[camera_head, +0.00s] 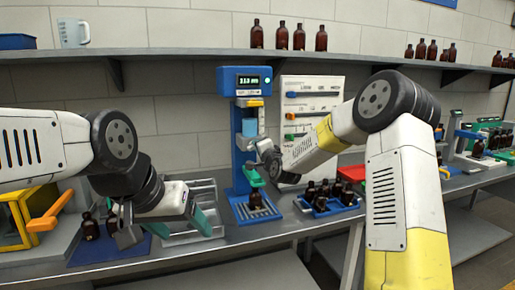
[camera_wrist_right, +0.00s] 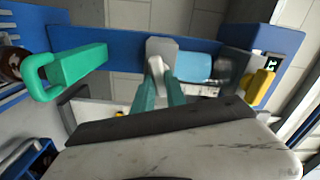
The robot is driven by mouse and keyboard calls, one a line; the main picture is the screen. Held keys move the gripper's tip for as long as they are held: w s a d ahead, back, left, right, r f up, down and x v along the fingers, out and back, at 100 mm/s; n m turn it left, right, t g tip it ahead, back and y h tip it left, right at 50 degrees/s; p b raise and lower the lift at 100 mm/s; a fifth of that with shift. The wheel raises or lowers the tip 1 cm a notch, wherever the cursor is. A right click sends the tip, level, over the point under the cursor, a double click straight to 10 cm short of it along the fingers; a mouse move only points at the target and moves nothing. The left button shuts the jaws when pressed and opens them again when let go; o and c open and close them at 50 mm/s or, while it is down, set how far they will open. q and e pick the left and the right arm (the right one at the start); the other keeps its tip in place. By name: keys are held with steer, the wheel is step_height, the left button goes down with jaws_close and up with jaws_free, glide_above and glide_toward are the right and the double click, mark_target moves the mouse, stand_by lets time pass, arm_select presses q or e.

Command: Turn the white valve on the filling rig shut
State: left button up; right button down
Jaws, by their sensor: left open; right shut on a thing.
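The blue filling rig (camera_head: 232,183) stands mid-bench with a lit display and a light blue tank (camera_head: 250,127). In the right wrist view its white valve (camera_wrist_right: 157,62) lies between the teal fingertips of my right gripper (camera_wrist_right: 158,82), which is shut on it. In the head view my right gripper (camera_head: 268,160) is at the rig's front, and the arm hides the valve there. My left gripper (camera_head: 204,220) is open and empty, low at the left over the bench.
A blue tray (camera_head: 322,212) of amber bottles stands right of the rig. Grey bins (camera_head: 180,238) and more bottles (camera_head: 90,229) are near my left gripper. An orange-handled yellow machine (camera_head: 18,222) is at far left. A shelf (camera_head: 185,54) runs above.

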steer(key=shift+d+f+m, duration=0.1)
steer(key=shift+m, duration=1.8)
steer(key=c, duration=1.4)
jaws_free()
steer(key=shift+o, duration=0.2)
steer(key=v, duration=0.7)
steer(key=shift+s, duration=0.35)
steer(key=shift+d, duration=0.1)
